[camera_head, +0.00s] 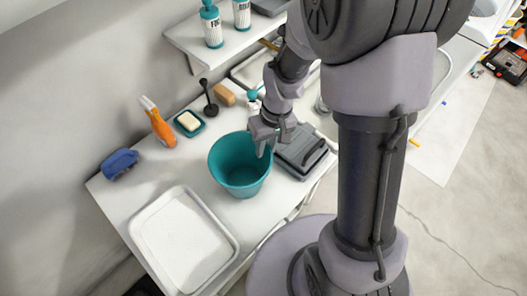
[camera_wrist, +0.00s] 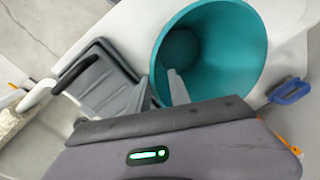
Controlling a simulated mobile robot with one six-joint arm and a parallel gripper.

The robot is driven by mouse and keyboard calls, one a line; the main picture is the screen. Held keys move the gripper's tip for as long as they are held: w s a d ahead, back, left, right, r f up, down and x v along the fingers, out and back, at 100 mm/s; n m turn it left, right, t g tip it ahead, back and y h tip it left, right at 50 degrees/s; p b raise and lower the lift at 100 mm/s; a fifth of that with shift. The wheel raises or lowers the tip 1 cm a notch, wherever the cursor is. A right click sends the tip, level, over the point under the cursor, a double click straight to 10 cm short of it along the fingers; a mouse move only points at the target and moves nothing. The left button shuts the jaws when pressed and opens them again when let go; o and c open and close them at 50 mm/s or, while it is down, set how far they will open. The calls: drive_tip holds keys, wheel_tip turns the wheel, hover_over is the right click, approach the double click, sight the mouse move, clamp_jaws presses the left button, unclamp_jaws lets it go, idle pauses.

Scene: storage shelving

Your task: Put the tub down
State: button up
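The tub (camera_head: 240,166) is a teal, round, open-topped bucket. It is upright at the white counter, and I cannot tell from the view whether its base touches the top. My gripper (camera_head: 268,143) is at the tub's right rim in the head view. In the wrist view, one pale finger of my gripper (camera_wrist: 159,90) is inside the tub (camera_wrist: 225,45) and the other is outside, with the rim between them. A gap shows between the inner finger and the wall, so the gripper looks open around the rim. The tub is empty.
A white tray (camera_head: 184,240) lies in front of the tub. A grey folded case (camera_head: 302,152) is close on its right. A blue brush (camera_head: 119,163), an orange spray bottle (camera_head: 158,125) and a soap dish (camera_head: 189,123) stand left and behind. A shelf (camera_head: 220,42) overhangs the back.

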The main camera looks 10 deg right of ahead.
wheel_tip(320, 180, up, 16)
drive_tip(key=s+m+t+p, duration=0.2)
drive_tip(key=s+r+m+t, duration=0.4)
drive_tip(key=s+r, duration=0.6)
drive_tip(key=shift+s+m, duration=0.3)
drive_tip(key=shift+s, duration=0.1)
